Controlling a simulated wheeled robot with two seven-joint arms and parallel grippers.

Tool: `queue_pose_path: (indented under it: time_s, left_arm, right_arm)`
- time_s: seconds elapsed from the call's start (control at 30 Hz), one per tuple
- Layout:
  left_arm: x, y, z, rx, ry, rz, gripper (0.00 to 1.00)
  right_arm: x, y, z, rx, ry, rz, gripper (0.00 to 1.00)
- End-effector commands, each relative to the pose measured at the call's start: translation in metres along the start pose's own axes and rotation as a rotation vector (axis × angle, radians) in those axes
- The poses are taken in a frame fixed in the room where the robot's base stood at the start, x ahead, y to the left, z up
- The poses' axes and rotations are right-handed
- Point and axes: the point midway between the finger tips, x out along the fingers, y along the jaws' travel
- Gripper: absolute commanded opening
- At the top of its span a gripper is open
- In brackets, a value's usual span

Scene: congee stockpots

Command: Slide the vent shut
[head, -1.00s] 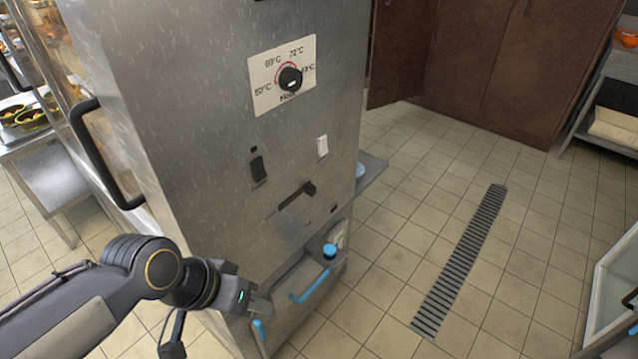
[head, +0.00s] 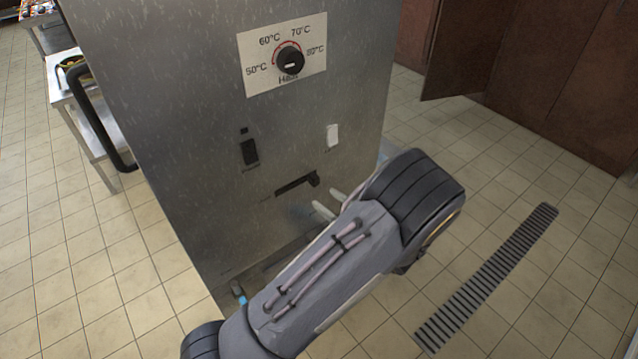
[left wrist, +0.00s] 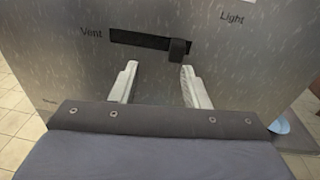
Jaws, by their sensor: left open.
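The vent is a dark horizontal slot (head: 292,187) in the steel cabinet front, with a black slider knob (head: 313,179) at its right end. In the left wrist view the slot (left wrist: 138,39) has the word "Vent" at its left, and the knob (left wrist: 178,50) stands out at the right end. My left gripper (head: 331,202) is open and empty, its two pale fingers pointing at the panel just below the knob. In the left wrist view the open fingers (left wrist: 158,69) lie below the slot, the right one close under the knob. Contact is not visible.
Above the slot are a temperature dial (head: 290,60), a black switch (head: 249,152) and a white switch (head: 332,135). A black door handle (head: 100,120) is on the cabinet's left side. My left arm hides the cabinet's lower front. Tiled floor with a drain grate (head: 488,278) lies clear at right.

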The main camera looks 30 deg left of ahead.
Motion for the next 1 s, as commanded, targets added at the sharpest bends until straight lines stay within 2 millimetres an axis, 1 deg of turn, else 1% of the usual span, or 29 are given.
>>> queue_pose_path:
  time_s: [0.03, 0.07, 0.17, 0.27, 0.5, 0.6, 0.7, 0.8, 1.0]
  left_arm:
    - [-0.004, -0.008, -0.003, 0.027, -0.037, -0.039, 0.42]
    - [-0.006, -0.012, -0.003, 0.036, -0.052, -0.055, 0.42]
    - [-0.004, -0.018, -0.003, 0.054, -0.079, -0.083, 0.42]
    - [0.007, -0.019, -0.002, 0.058, -0.083, -0.084, 0.42]
    - [0.046, -0.022, 0.001, 0.056, -0.080, -0.083, 0.42]
    - [0.058, -0.023, 0.002, 0.056, -0.079, -0.083, 0.42]
    - [0.066, -0.024, 0.002, 0.055, -0.078, -0.083, 0.42]
    - [0.069, -0.025, 0.002, 0.055, -0.078, -0.084, 0.42]
    - [0.069, -0.025, 0.002, 0.055, -0.078, -0.084, 0.42]
  right_arm:
    - [0.000, 0.000, 0.000, 0.000, 0.000, 0.000, 0.36]
    - [0.000, 0.000, 0.000, 0.000, 0.000, 0.000, 0.36]
    - [-0.001, 0.000, 0.000, 0.000, 0.000, 0.000, 0.36]
    - [-0.003, -0.001, -0.001, 0.000, 0.000, 0.000, 0.36]
    - [-0.007, -0.003, -0.004, 0.000, 0.000, 0.000, 0.36]
    - [-0.009, -0.004, -0.004, 0.000, 0.000, 0.000, 0.36]
    - [-0.009, -0.004, -0.005, 0.000, 0.000, 0.000, 0.36]
    - [-0.009, -0.004, -0.005, 0.000, 0.000, 0.000, 0.36]
    - [-0.009, -0.004, -0.005, 0.000, 0.000, 0.000, 0.36]
